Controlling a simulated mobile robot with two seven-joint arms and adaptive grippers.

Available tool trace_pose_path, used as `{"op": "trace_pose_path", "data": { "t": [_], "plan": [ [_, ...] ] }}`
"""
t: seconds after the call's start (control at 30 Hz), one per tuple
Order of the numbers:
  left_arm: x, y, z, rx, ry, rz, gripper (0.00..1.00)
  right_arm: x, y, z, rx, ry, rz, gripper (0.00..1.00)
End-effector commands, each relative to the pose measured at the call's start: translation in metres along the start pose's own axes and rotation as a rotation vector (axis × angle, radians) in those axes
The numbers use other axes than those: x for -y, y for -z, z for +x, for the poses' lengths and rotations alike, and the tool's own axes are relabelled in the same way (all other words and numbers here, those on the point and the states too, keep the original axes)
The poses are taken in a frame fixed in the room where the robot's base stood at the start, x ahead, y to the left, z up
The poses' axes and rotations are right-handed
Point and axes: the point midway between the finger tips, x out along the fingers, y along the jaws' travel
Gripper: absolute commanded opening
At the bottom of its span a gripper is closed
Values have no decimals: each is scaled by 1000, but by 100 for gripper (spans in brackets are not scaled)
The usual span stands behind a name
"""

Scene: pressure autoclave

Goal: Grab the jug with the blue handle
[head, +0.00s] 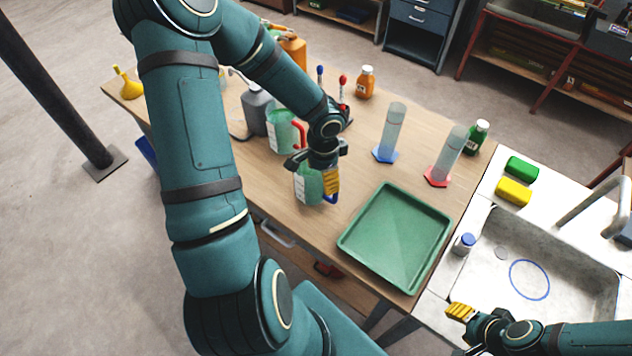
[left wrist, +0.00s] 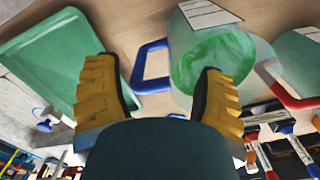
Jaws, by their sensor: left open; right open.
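The jug with the blue handle (head: 308,187) stands on the wooden table, holding green liquid, partly hidden by my left gripper (head: 331,182). Its blue handle (head: 333,198) shows just below the yellow fingers. In the left wrist view, my left gripper (left wrist: 158,75) is open, and the blue handle (left wrist: 140,72) appears between its fingers. The jug's green body (left wrist: 214,62) lies beyond the right finger there. I cannot tell whether the fingers touch it. My right gripper (head: 461,312) is open and empty near the sink's front edge.
A similar jug with a red handle (head: 281,133) stands just behind. A green tray (head: 395,238) lies to the right, and blue-based (head: 390,135) and red-based (head: 447,158) cylinders stand behind it. The sink (head: 545,262) is at the far right.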

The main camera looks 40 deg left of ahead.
Motion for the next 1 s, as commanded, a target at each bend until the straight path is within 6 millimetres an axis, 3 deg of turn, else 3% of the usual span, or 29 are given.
{"op": "trace_pose_path", "data": {
  "t": [0.2, 0.47, 0.6, 0.67, 1.0],
  "plan": [
    [0, 0, 23, -1, -1, 0, 70, -2, -1, 4, -1, 0, 1, 47],
    [0, 0, 23, -1, 1, 0, 68, -2, -1, 4, -1, 0, 1, 47],
    [0, 0, 23, -1, 1, 0, 19, -2, -1, 4, -1, 0, 1, 47],
    [0, 0, 23, -1, 1, 0, 0, -2, -1, 4, -1, 0, 1, 47],
    [0, 0, 23, -1, 1, 0, 0, -2, 0, 4, -1, 0, 1, 47]
  ]
}}
